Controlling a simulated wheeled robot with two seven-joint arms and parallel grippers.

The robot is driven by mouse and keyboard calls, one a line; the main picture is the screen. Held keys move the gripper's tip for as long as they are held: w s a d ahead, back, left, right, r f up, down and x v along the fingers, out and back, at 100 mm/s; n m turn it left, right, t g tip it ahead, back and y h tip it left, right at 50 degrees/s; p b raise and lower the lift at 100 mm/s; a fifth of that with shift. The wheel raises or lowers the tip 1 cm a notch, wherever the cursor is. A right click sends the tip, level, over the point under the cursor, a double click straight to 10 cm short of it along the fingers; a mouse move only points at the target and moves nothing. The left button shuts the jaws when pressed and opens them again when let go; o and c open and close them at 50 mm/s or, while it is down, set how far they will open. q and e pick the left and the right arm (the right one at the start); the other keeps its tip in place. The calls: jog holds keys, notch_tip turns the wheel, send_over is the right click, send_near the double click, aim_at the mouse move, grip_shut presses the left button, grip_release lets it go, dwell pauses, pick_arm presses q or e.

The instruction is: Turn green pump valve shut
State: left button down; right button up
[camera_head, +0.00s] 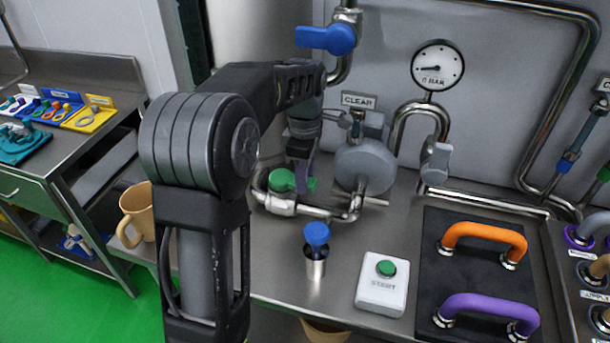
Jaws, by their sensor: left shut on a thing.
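My left arm comes in from the left and reaches down over the valve. The left gripper is shut on the green handle, and its fingers partly hide it. The exact angle of the handle against the pipe is hard to tell. My right gripper is not in view.
A blue valve handle (327,37) is above, and a gauge (437,65) reads near 0. A blue-topped steel cylinder (316,252), a START button box (382,284) and orange (484,238) and purple (487,309) handles stand in front. A tan mug (137,213) is left.

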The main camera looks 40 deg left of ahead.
pick_arm(q)
jog(key=shift+s, duration=0.1)
dwell(0.8)
jog(key=s+a+m, duration=0.3)
jog(key=s+m, duration=0.4)
jog(key=m, duration=1.1)
jog(key=shift+a+p, duration=0.35)
jog(key=shift+s, duration=0.1)
jog(key=c, duration=1)
grip_release()
jog(key=shift+o, duration=0.2)
jog(key=shift+r, duration=0.1)
notch_tip(320, 180, up, 8)
